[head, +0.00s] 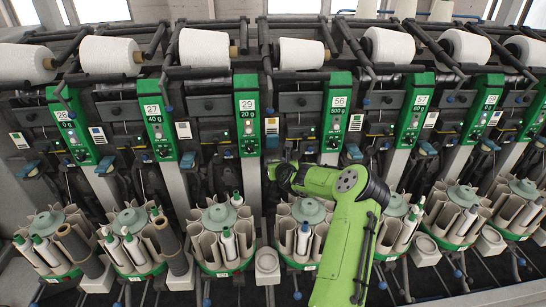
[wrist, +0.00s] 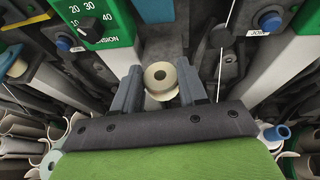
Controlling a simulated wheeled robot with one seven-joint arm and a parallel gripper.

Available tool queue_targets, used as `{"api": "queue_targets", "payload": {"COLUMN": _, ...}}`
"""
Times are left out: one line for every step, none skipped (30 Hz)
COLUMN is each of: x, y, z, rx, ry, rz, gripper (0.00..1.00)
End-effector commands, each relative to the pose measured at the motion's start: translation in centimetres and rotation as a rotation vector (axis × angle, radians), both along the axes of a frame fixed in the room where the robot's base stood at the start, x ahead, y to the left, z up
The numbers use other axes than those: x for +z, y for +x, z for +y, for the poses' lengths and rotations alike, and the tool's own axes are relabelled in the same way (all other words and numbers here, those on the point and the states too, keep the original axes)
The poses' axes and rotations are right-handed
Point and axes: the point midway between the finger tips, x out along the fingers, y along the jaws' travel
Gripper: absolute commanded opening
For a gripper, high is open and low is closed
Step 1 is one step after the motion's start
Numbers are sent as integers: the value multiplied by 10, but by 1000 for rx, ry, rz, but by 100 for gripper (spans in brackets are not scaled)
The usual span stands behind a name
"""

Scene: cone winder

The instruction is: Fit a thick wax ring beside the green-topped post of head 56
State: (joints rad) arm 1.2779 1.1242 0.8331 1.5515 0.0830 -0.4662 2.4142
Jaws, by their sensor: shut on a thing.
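My gripper (head: 273,172) is at the end of my green arm, in front of the machine, between the panels marked 29 and 56 in the head view. In the wrist view my gripper (wrist: 159,88) is shut on a pale cream wax ring (wrist: 160,76) with a dark centre hole. A second pale rim shows just below its top face. The green panel of head 56 (head: 337,112) reads 500 g and stands right of my gripper. I cannot make out the green-topped post in either view.
A green panel with a tension dial (wrist: 92,24) is close at the left in the wrist view. Dark machine parts surround the jaws. Below my arm stand round bobbin magazines (head: 224,235). Large white cones (head: 301,54) line the top.

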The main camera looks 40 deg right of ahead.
Motion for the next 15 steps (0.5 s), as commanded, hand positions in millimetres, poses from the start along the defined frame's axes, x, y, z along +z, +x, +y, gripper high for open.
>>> {"api": "queue_targets", "payload": {"x": 0, "y": 10, "z": -6, "rx": -1, "ry": -1, "rz": -2, "gripper": 13}}
{"api": "queue_targets", "payload": {"x": 0, "y": 15, "z": -9, "rx": 0, "ry": -1, "rz": -2, "gripper": 13}}
{"api": "queue_targets", "payload": {"x": 0, "y": 19, "z": -12, "rx": 0, "ry": -1, "rz": -1, "gripper": 13}}
{"api": "queue_targets", "payload": {"x": 0, "y": 22, "z": -14, "rx": 0, "ry": -1, "rz": -1, "gripper": 13}}
{"api": "queue_targets", "payload": {"x": 0, "y": 24, "z": -15, "rx": -1, "ry": -1, "rz": -1, "gripper": 13}}
{"api": "queue_targets", "payload": {"x": 0, "y": 27, "z": -17, "rx": 0, "ry": -1, "rz": -1, "gripper": 13}}
{"api": "queue_targets", "payload": {"x": 0, "y": 29, "z": -19, "rx": -1, "ry": -1, "rz": -1, "gripper": 13}}
{"api": "queue_targets", "payload": {"x": 0, "y": 33, "z": -21, "rx": -1, "ry": 0, "rz": -1, "gripper": 13}}
{"api": "queue_targets", "payload": {"x": 0, "y": 38, "z": -24, "rx": -1, "ry": 0, "rz": -1, "gripper": 13}}
{"api": "queue_targets", "payload": {"x": 0, "y": 43, "z": -27, "rx": -2, "ry": -1, "rz": -3, "gripper": 13}}
{"api": "queue_targets", "payload": {"x": 0, "y": 47, "z": -30, "rx": -1, "ry": -1, "rz": -2, "gripper": 13}}
{"api": "queue_targets", "payload": {"x": 0, "y": 52, "z": -33, "rx": -1, "ry": -1, "rz": -2, "gripper": 13}}
{"api": "queue_targets", "payload": {"x": 0, "y": 55, "z": -35, "rx": -1, "ry": -1, "rz": -2, "gripper": 13}}
{"api": "queue_targets", "payload": {"x": -1, "y": 58, "z": -36, "rx": 0, "ry": 0, "rz": -1, "gripper": 13}}
{"api": "queue_targets", "payload": {"x": -10, "y": 56, "z": -36, "rx": -1, "ry": 2, "rz": 4, "gripper": 13}}
